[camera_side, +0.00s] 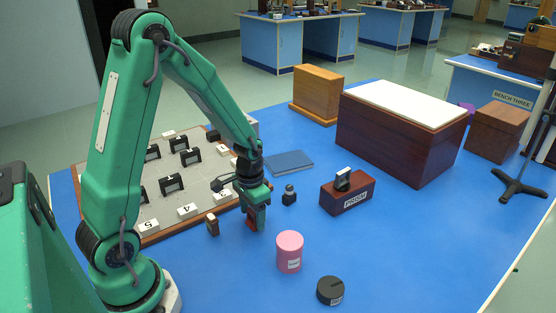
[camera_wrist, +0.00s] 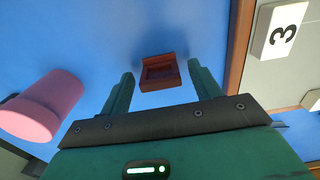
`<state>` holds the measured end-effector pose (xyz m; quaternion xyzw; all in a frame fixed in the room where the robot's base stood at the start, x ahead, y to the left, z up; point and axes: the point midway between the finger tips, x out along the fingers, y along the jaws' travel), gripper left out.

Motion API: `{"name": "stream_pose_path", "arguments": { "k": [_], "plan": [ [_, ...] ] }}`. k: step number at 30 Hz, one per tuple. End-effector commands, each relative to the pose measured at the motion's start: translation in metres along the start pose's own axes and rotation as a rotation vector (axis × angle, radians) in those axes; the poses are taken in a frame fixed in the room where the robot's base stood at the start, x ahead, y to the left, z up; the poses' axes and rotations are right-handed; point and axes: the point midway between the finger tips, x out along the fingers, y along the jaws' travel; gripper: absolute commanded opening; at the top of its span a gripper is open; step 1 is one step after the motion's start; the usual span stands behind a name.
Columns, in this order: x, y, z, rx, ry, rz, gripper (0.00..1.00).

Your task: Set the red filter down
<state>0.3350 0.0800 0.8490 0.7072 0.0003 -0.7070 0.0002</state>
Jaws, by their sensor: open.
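The red filter (camera_wrist: 158,73) is a small dark red framed piece on the blue bench top (camera_wrist: 220,30). In the wrist view it stands between the tips of my open gripper (camera_wrist: 161,72), with gaps on both sides. In the side view my gripper (camera_side: 257,221) points down just above the bench. The filter (camera_side: 251,224) shows there as a red patch, partly hidden by the fingers. Its underside is hidden, so its contact with the bench is hard to tell.
A numbered tray (camera_side: 150,239) with several black holders lies left. A small brown piece (camera_side: 212,224), a pink cylinder (camera_side: 289,254), a black disc (camera_side: 330,291) and a small black weight (camera_side: 289,196) stand nearby. The PRISM block (camera_side: 330,199) is right. Bare bench lies front right.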

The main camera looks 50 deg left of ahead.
Motion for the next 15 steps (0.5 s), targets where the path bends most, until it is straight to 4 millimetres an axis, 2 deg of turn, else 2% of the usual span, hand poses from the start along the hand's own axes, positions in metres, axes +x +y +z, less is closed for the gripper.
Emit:
{"name": "stream_pose_path", "arguments": {
  "k": [8,15],
  "plan": [
    [-0.006,0.000,0.000,0.000,0.001,0.000,0.63],
    [-0.027,0.000,-0.001,0.000,0.004,-0.001,0.63]
  ]
}}
